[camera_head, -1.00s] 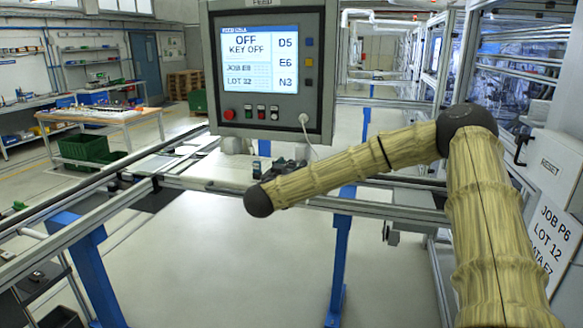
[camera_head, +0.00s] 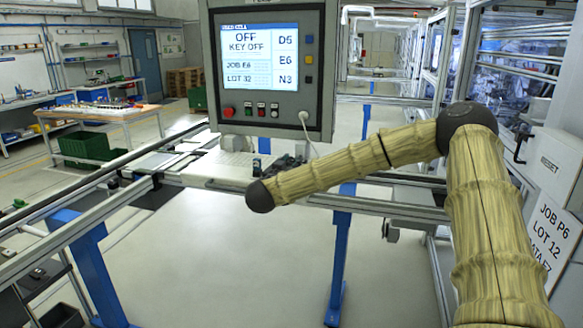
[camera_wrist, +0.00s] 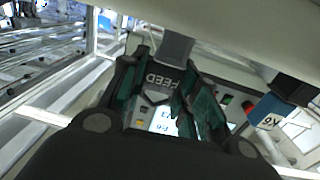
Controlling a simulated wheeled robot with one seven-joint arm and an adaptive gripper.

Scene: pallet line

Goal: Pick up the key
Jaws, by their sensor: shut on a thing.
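My gripper (camera_wrist: 165,85) has dark fingers with teal pads. In the wrist view the fingers are close together, shut on what looks like the key (camera_wrist: 155,98), a small grey piece between them. Most of it is hidden and its shape is unclear. In the head view my gripper (camera_head: 287,163) is small and dark, just below the control panel (camera_head: 212,60), beyond the round end of my forearm. The panel's screen reads OFF and KEY OFF. Its FEED label shows behind the fingers in the wrist view.
A blue block with a pale label (camera_wrist: 268,112) is right of the fingers in the wrist view. A white cable (camera_head: 308,130) hangs from the panel. A metal rail (camera_head: 300,200) crosses below. Open floor (camera_head: 240,260) lies beneath it; a machine enclosure (camera_head: 510,70) stands right.

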